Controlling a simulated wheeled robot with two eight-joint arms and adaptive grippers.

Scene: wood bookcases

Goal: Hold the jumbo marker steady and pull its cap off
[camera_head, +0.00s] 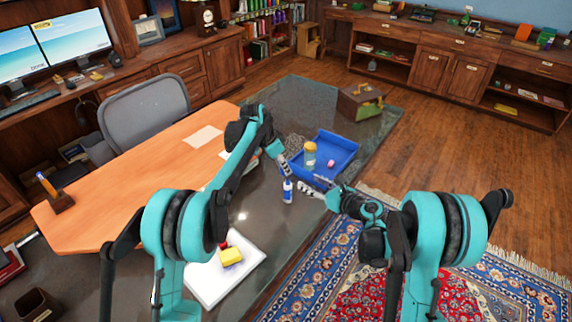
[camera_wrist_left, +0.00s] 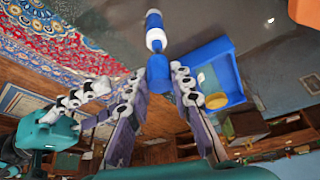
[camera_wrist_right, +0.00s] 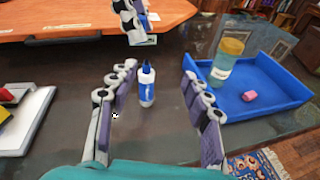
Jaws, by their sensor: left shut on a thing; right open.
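The jumbo marker (camera_head: 287,192), white with a blue band and a narrow blue top, stands upright on the dark glossy table; it also shows in the right wrist view (camera_wrist_right: 147,88). My left gripper (camera_head: 284,168) is above it, shut on a blue piece (camera_wrist_left: 158,72) that looks like the cap. In the right wrist view, a gap shows between the left fingertips and the marker's blue top. My right gripper (camera_head: 312,184) is open and empty, to the right of the marker. In its wrist view the marker appears between the spread fingers, beyond them, apparently untouched.
A blue tray (camera_head: 341,143) behind the grippers holds a yellow-lidded jar (camera_head: 309,155) and a pink block (camera_head: 331,163). A white board (camera_head: 210,285) with a yellow block (camera_head: 231,257) lies at the front left. The dark table around the marker is clear.

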